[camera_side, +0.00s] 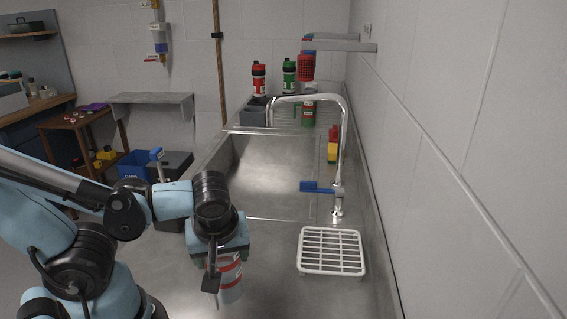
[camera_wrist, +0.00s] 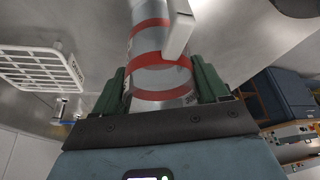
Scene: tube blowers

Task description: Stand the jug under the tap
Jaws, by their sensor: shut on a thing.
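The jug (camera_side: 230,282), clear-grey with red bands and a white handle, is in my gripper (camera_side: 214,262) at the front of the steel counter, left of the tap. In the wrist view the jug (camera_wrist: 158,72) sits between the green fingers of my gripper (camera_wrist: 162,88), which are shut on its sides. The jug's top is hidden by my wrist in the side view. I cannot tell whether its base touches the counter. The chrome tap (camera_side: 343,125) has a blue lever (camera_side: 318,187), and its spout arches left over the sink (camera_side: 262,170).
A white slotted rack (camera_side: 332,252) lies on the counter right of the jug; it also shows in the wrist view (camera_wrist: 38,68). Red and yellow items (camera_side: 332,145) stand behind the tap. Several bottles (camera_side: 289,77) stand at the back. A wall (camera_side: 460,160) borders the right.

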